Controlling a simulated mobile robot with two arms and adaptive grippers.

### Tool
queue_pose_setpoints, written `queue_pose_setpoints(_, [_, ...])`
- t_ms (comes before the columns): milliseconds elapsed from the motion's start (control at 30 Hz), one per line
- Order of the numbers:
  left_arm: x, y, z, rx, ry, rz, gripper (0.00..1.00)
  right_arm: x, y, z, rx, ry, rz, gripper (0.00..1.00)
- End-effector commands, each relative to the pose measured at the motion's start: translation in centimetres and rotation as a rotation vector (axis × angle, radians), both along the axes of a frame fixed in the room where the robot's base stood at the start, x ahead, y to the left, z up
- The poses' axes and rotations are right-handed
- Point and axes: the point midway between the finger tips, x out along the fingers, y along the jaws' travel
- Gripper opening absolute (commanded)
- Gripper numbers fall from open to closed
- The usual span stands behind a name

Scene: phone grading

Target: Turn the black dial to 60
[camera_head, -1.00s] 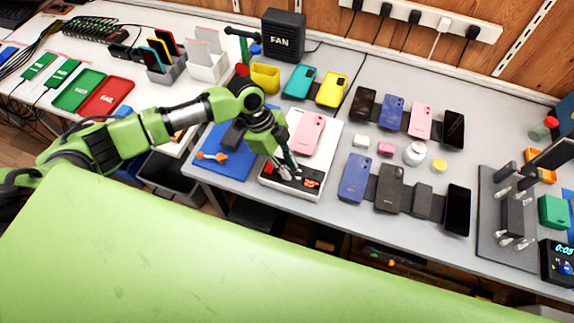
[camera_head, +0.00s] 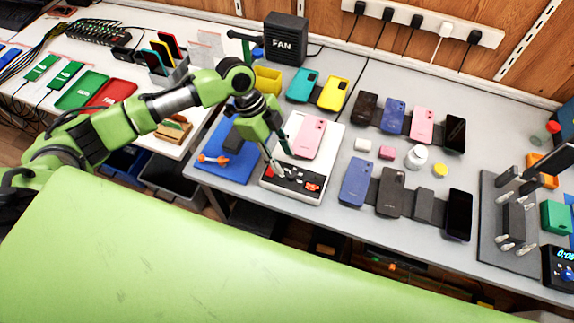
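A white device (camera_head: 328,150) with a pink phone (camera_head: 309,137) on top stands on the grey table in the middle. Its front has a black control panel (camera_head: 296,180) with small red and white parts. A black dial cannot be made out clearly, nor can any number on it. My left gripper (camera_head: 281,165) points down at the left part of this panel, its fingers in front of the phone's left side. Whether the fingertips touch anything, and how far apart they are, is too small to tell.
A blue mat (camera_head: 232,168) with an orange item lies left of the device. Several phones lie to the right, with a dark fixture (camera_head: 508,220) and a timer (camera_head: 562,262) beyond. A black FAN box (camera_head: 285,38) stands behind. My green body fills the foreground.

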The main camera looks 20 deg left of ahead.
Motion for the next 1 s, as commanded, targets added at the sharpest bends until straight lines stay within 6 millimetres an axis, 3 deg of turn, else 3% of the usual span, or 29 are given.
queue_pose_setpoints(200, [0.2, 1.7, 3.9, 0.001, -0.001, 0.001, 0.36, 0.0, 0.1, 0.0, 0.001, 0.0, 0.0, 0.82])
queue_pose_setpoints(400, [0.3, 2.3, 5.6, 0.001, 0.001, 0.0, 0.36, 0.0, 0.1, 0.0, 0.001, 0.0, 0.0, 0.82])
queue_pose_setpoints(1000, [0.1, 2.2, 5.6, 0.0, 0.002, 0.0, 0.36, 0.0, 0.1, 0.0, 0.001, 0.0, -0.001, 0.82])
